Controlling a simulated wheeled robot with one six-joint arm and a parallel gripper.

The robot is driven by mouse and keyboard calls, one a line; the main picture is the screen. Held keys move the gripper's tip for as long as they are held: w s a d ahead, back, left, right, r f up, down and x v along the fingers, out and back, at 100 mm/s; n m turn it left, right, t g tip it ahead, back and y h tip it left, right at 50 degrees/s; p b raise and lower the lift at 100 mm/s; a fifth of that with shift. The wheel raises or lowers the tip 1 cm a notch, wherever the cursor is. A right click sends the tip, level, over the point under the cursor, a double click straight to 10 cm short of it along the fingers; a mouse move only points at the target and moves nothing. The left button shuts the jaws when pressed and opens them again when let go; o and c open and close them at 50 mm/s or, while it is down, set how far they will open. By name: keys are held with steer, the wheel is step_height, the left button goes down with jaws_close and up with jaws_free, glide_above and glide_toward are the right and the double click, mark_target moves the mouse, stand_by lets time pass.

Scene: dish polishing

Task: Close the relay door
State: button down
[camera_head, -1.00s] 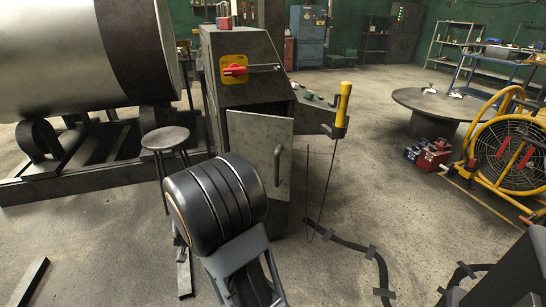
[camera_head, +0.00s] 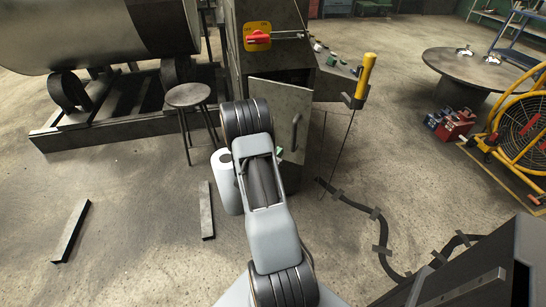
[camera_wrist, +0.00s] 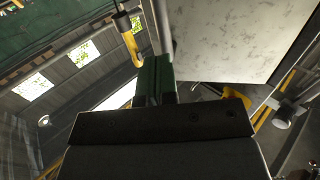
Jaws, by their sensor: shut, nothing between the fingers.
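The relay door (camera_head: 268,95) is a grey panel with a bar handle (camera_head: 296,132) on its right side, low on the front of the grey cabinet (camera_head: 237,60). It stands ajar, with a dark gap along its top. My arm covers its lower left part. In the wrist view a pale, speckled panel (camera_wrist: 235,35), which looks like the door, fills the upper right. My gripper (camera_wrist: 156,62) has green fingers held together, empty, beside and below that panel. Whether they touch it I cannot tell. In the head view my arm mostly hides the gripper.
A red switch on a yellow plate (camera_head: 258,36) sits above the door. A yellow-handled post (camera_head: 365,75) stands right of it. A stool (camera_head: 188,95) stands to the left. A black cable (camera_head: 365,208) runs over the floor at right. Floor in front is mostly open.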

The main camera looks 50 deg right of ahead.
mark_target(293, 138)
steer(key=d, duration=0.5)
steer(key=w+d, duration=0.1)
steer(key=d, duration=0.2)
steer(key=shift+d, duration=0.2)
